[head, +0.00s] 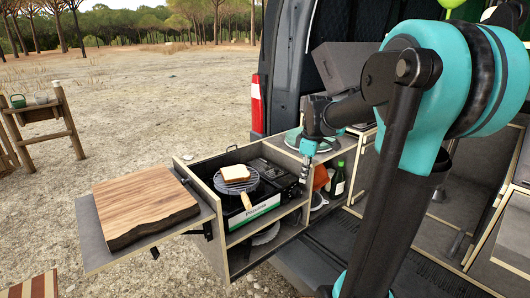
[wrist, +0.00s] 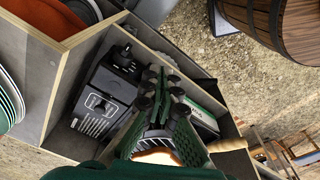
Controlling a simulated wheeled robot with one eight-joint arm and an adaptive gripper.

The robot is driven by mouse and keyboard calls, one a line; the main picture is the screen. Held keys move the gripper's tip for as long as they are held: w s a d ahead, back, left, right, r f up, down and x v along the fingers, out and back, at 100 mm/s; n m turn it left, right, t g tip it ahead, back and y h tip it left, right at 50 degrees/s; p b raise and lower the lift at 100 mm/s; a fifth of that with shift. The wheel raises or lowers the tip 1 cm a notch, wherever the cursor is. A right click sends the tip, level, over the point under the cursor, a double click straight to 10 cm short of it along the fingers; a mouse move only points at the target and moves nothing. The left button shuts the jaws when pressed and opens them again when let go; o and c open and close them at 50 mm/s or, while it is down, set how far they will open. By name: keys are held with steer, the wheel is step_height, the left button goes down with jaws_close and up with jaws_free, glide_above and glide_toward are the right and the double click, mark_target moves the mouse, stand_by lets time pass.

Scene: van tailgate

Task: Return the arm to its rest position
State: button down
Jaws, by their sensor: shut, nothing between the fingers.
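My gripper (head: 305,172) hangs from my bent arm above the right part of the van's pull-out kitchen box in the head view. In the wrist view my gripper (wrist: 162,78) points over the camping stove, its dark fingers shut together with nothing between them. A slice of toast (head: 236,173) rests on a round wire grill (head: 249,185) on the stove (head: 262,208), apart from the gripper. The toast (wrist: 155,156) also shows partly behind the fingers in the wrist view.
A wooden board (head: 140,203) lies on the fold-out shelf (head: 91,233) at left. A green bottle (head: 338,181) and an orange item (head: 320,177) stand right of the gripper. A barrel (wrist: 286,30) appears in the wrist view. Open ground lies left of the van.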

steer(key=s+f+m+t+h, duration=0.1)
steer(key=s+f+m+t, duration=0.2)
steer(key=s+f+m, duration=0.9)
steer(key=s+f, duration=0.3)
steer(key=s, duration=0.3)
steer(key=shift+d, duration=0.35)
steer(key=c, duration=2.2)
jaws_free()
